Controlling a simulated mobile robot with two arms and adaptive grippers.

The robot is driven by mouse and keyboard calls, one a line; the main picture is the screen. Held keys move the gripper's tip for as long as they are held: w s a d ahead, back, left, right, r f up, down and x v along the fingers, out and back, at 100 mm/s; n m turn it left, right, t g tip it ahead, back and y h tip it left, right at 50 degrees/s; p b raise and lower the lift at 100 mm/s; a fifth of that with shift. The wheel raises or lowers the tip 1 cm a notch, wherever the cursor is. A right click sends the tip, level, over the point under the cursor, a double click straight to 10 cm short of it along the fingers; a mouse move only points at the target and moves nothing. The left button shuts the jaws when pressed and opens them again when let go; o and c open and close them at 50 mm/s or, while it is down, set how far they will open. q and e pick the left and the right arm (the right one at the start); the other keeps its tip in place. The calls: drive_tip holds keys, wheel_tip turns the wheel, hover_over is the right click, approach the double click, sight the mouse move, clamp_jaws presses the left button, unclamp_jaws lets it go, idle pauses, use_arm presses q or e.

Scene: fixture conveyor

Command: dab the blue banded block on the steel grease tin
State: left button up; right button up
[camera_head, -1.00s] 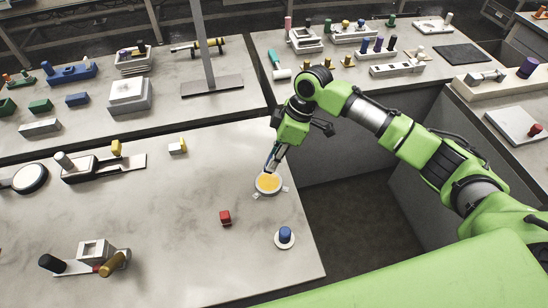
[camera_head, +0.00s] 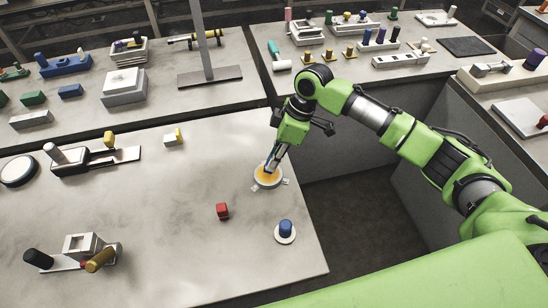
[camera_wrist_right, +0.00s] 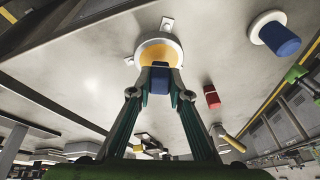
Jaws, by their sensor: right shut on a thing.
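The steel grease tin (camera_head: 258,184), a round pale dish with small side tabs and yellow-orange grease inside, stands near the right edge of the near table. It also shows in the right wrist view (camera_wrist_right: 141,48). My right gripper (camera_head: 269,169) reaches down over the tin. It is shut on the blue block (camera_wrist_right: 159,82), which sits between the fingertips at the grease. The block's band is not clear, and I cannot tell whether its underside touches the grease. My left gripper is not in view.
A red block (camera_head: 222,211) lies left of and nearer than the tin. A blue cylinder (camera_head: 286,227) stands on a white disc near the table's right edge. A small yellow-and-white piece (camera_head: 173,138) lies further back. The table's middle is mostly clear.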

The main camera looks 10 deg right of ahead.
drive_tip(key=shift+f, duration=0.55)
idle(0.6)
drive_tip(key=shift+s+f, duration=0.1)
drive_tip(key=shift+f, duration=0.05)
idle(1.9)
drive_tip(key=shift+p, duration=0.3)
wheel_tip(320, 180, up, 7)
drive_tip(key=p, duration=0.7)
drive_tip(key=shift+r, duration=0.2)
drive_tip(key=shift+f, duration=0.1)
